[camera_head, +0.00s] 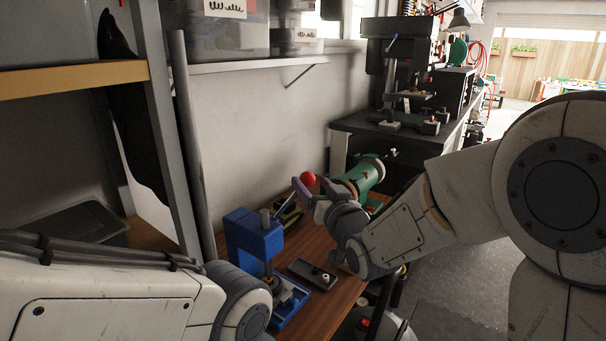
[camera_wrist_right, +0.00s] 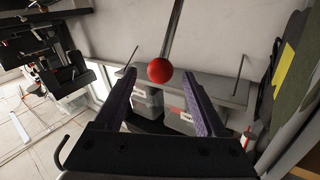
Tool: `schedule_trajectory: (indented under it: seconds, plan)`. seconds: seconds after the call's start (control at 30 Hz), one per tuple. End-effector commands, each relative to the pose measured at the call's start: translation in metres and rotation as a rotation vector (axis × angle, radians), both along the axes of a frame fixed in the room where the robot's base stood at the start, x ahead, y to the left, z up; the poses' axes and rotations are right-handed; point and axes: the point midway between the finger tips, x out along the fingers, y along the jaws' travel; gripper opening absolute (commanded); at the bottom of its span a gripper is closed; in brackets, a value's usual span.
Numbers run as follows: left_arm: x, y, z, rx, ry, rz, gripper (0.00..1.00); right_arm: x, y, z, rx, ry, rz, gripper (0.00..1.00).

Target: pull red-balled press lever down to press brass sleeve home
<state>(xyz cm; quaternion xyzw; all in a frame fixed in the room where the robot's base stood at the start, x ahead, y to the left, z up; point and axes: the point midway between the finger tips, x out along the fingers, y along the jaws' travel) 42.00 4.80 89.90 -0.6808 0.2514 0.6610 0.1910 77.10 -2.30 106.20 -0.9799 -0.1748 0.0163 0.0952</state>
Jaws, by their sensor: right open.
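The blue press (camera_head: 254,238) stands on the wooden bench, its base partly hidden by my left arm. Its metal lever (camera_head: 286,205) slants up to the right and ends in a red ball (camera_head: 308,178). In the right wrist view the ball (camera_wrist_right: 160,70) sits in the gap between the fingertips, with the lever rod running up behind it. My right gripper (camera_head: 311,187) is open around the ball, and no grip on it shows. A small brass-coloured part, likely the sleeve (camera_head: 268,282), is under the press ram. My left gripper is out of view.
A dark tray (camera_head: 312,274) with small parts lies right of the press. A green machine (camera_head: 363,177) stands at the bench's far end. A grey post (camera_head: 190,140) and shelf stand left.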

Motion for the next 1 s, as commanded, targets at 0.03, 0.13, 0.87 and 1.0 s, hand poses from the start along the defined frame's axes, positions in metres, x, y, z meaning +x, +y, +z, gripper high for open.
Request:
schedule_trajectory:
  seconds: [0.03,0.13,0.87,1.0]
  plan:
    - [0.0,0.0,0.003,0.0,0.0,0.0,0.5,0.01,0.004,0.0,-0.001,0.002,0.0,0.73]
    - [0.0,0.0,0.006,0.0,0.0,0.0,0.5,0.028,0.011,0.001,0.0,0.001,0.001,0.73]
    - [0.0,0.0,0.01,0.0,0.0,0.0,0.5,0.062,0.023,0.0,-0.002,0.001,0.0,0.31]
    - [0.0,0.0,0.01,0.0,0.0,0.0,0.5,0.062,0.023,0.0,-0.001,0.001,0.0,0.0]
